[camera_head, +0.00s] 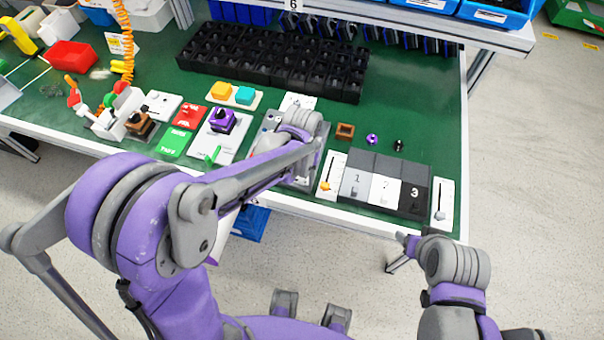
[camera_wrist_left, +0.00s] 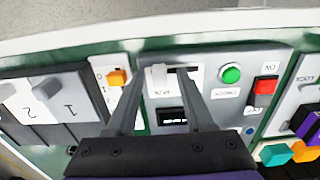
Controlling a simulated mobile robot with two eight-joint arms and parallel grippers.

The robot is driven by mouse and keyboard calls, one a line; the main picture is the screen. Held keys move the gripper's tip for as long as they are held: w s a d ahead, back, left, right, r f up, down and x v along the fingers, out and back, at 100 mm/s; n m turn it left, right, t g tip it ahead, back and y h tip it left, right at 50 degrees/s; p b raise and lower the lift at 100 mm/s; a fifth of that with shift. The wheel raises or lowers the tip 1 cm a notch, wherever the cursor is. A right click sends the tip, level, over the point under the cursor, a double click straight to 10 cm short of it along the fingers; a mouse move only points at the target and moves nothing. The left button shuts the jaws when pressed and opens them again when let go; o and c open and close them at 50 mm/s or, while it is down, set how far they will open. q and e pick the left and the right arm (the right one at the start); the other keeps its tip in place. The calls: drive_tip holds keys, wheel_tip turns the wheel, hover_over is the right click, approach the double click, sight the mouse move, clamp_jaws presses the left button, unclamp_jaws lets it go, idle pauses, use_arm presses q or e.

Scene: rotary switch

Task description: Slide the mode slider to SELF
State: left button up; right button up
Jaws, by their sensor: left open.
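The mode slider (camera_wrist_left: 158,76) shows in the left wrist view as a pale knob at the left end of a short dark slot (camera_wrist_left: 181,76) on a grey panel (camera_wrist_left: 198,60). Its small lettering is not legible. My left gripper (camera_wrist_left: 155,58) is open, with one finger left of the knob and the other over the right part of the slot. Whether either finger touches the knob cannot be told. In the head view my left forearm and wrist hide most of this panel. My right gripper (camera_head: 407,241) is low, off the table's front edge; its jaws are unclear.
The panel also has a green button (camera_wrist_left: 229,74) and a red switch (camera_wrist_left: 265,90). An orange slider (camera_wrist_left: 117,77) and numbered blocks (camera_head: 384,190) stand beside it. A black bin rack (camera_head: 270,60) lies behind. Green table (camera_head: 425,120) is bare at right.

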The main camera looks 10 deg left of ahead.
use_arm(q)
drive_tip(key=shift+c, duration=0.3)
clamp_jaws()
idle(1.0)
